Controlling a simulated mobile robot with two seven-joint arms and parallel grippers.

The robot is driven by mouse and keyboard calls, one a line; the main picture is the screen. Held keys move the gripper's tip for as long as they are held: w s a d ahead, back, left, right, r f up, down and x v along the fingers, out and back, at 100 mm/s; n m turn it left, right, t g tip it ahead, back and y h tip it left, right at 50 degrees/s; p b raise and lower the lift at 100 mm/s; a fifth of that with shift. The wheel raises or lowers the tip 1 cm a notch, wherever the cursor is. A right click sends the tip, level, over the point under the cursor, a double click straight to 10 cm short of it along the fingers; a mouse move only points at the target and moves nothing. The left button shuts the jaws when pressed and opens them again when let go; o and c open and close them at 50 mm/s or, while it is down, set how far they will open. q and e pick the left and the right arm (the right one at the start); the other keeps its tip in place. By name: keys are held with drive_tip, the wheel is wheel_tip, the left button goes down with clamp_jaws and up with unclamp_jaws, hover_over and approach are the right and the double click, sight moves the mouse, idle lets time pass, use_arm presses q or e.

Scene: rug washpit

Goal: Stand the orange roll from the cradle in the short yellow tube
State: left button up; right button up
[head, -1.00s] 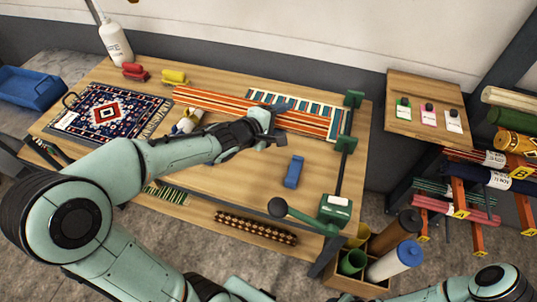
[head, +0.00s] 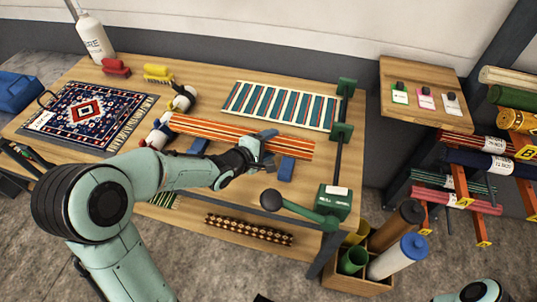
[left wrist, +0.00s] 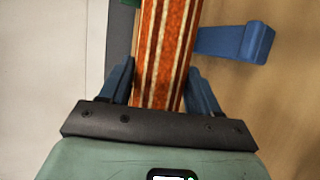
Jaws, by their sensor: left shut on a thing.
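The orange striped roll (head: 205,125) lies lengthwise across the table in the head view, crossing above the blue cradle blocks (head: 286,169). My left gripper (head: 264,146) is shut on it, nearer its right end. In the left wrist view the roll (left wrist: 164,50) runs up between the blue fingers (left wrist: 160,90), with a blue block (left wrist: 237,42) to its right. I cannot tell whether the roll touches the blocks. The short yellow tube (head: 359,232) stands in the wooden crate (head: 352,285), partly hidden by its neighbours. My right gripper is out of view.
A green tube (head: 352,261), a brown tube (head: 398,226) and a white blue-capped tube (head: 398,258) share the crate. A green press with a long bar (head: 335,200) edges the table's right side. A striped rug (head: 280,105) lies behind the roll.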

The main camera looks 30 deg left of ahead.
use_arm(q)
drive_tip(key=shift+f+b, duration=0.4)
drive_tip(key=shift+f, duration=1.5)
drive_tip(key=shift+f+b, duration=0.35)
drive_tip(key=shift+f, duration=0.15)
drive_tip(key=o, duration=1.5)
drive_tip(key=shift+r, duration=0.3)
drive_tip(key=p+v, duration=0.1)
drive_tip(key=v, duration=1.1)
drive_tip(key=shift+r+p, duration=0.2)
drive_tip(key=shift+p, duration=0.15)
